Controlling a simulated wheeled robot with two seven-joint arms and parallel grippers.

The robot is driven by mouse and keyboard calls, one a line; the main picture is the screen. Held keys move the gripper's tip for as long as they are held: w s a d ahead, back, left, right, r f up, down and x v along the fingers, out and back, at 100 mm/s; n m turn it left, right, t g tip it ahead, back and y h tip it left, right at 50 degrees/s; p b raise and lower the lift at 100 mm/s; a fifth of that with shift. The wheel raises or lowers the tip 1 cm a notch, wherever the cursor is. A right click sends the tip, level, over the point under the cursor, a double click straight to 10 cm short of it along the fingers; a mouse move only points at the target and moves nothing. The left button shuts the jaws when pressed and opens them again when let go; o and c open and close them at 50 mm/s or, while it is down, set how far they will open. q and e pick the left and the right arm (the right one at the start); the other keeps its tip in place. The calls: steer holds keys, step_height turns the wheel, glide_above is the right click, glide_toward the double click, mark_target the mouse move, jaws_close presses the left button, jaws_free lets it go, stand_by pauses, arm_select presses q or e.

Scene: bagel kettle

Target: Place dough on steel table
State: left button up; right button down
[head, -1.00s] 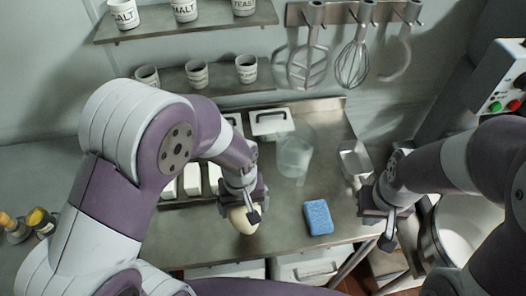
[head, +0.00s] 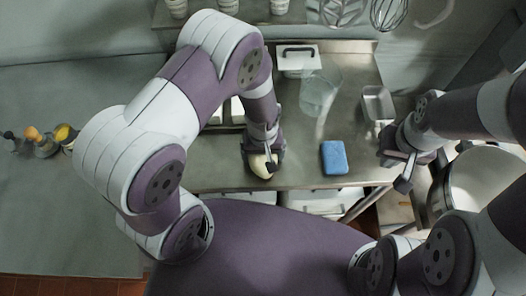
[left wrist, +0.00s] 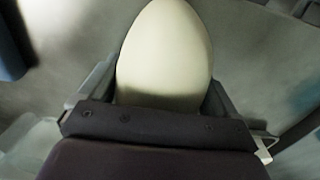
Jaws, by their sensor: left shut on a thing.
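The dough (head: 262,166) is a pale, smooth, egg-shaped lump. My left gripper (head: 264,160) is shut on it, over the front part of the steel table (head: 300,165). In the left wrist view the dough (left wrist: 165,50) fills the space between the fingers. I cannot tell whether the dough touches the table top. My right gripper (head: 404,170) hangs past the table's right end, near a large metal bowl; I cannot tell whether its fingers are open.
A blue sponge (head: 334,157) lies right of the dough. A clear jug (head: 318,94), a lidded white container (head: 297,60) and a small metal tin (head: 377,104) stand farther back. The metal bowl (head: 485,185) is at the right. A grey surface (head: 70,210) at left holds small bottles (head: 42,142).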

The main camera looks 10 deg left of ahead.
arm_select(q)
steer(key=o, duration=1.5)
steer(key=shift+w+f, duration=0.15)
step_height(320, 180, up, 12)
steer(key=shift+f+b, duration=0.1)
steer(key=shift+b, duration=0.35)
steer(key=s+a+r+m+t, duration=0.1)
steer(key=s+a+r+m, duration=0.2)
steer(key=a+r, duration=0.3)
steer(key=a, duration=0.2)
steer(key=shift+s+a+r, duration=0.2)
steer(key=shift+s+a, duration=0.1)
steer(key=shift+a, duration=0.05)
